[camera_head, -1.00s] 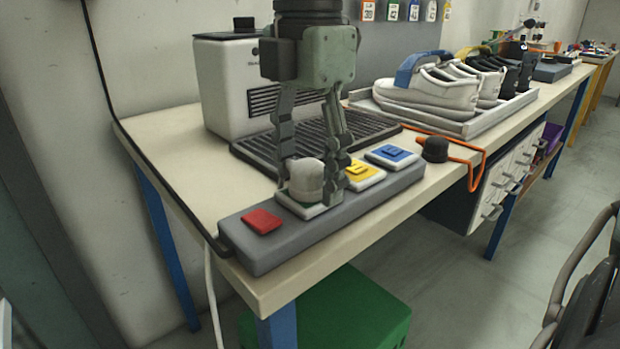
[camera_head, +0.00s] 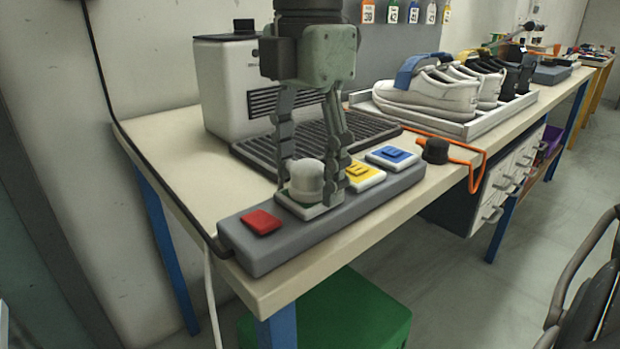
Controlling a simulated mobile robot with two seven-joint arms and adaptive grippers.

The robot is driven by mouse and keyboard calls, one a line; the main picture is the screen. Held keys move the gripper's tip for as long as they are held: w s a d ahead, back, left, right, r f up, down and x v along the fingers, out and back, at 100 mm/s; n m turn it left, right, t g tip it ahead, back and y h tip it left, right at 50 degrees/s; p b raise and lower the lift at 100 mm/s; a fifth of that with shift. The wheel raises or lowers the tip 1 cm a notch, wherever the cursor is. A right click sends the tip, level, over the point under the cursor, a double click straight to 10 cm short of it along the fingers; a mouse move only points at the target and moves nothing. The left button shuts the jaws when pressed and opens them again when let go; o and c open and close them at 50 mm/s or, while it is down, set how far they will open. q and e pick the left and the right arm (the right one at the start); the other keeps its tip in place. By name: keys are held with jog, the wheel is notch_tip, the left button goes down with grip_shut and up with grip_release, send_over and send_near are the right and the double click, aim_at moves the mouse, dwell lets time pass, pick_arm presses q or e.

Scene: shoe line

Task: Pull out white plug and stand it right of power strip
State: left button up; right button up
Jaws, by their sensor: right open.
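The white plug (camera_head: 306,181) stands upright on a green and white socket of the grey power strip (camera_head: 262,262). My right gripper (camera_head: 311,190) points straight down over it, with one finger on each side of the plug. Its fingers are open; whether they touch the plug I cannot tell. The strip also has a red socket (camera_head: 261,222), a yellow socket (camera_head: 360,173) and a blue socket (camera_head: 392,154). My left gripper is not in view.
A black plug (camera_head: 435,150) with an orange cable lies right of the strip. Behind are a dark grille (camera_head: 375,128), a white machine (camera_head: 222,90) and a tray (camera_head: 480,124) of shoes. A narrow table strip (camera_head: 350,234) in front is bare.

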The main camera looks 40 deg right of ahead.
aim_at(308, 162)
dwell(0.4)
jog(key=shift+c, duration=0.2)
grip_shut()
jog(key=shift+r, duration=0.15)
jog(key=shift+r+p, duration=1.7)
jog(key=shift+r, duration=1.15)
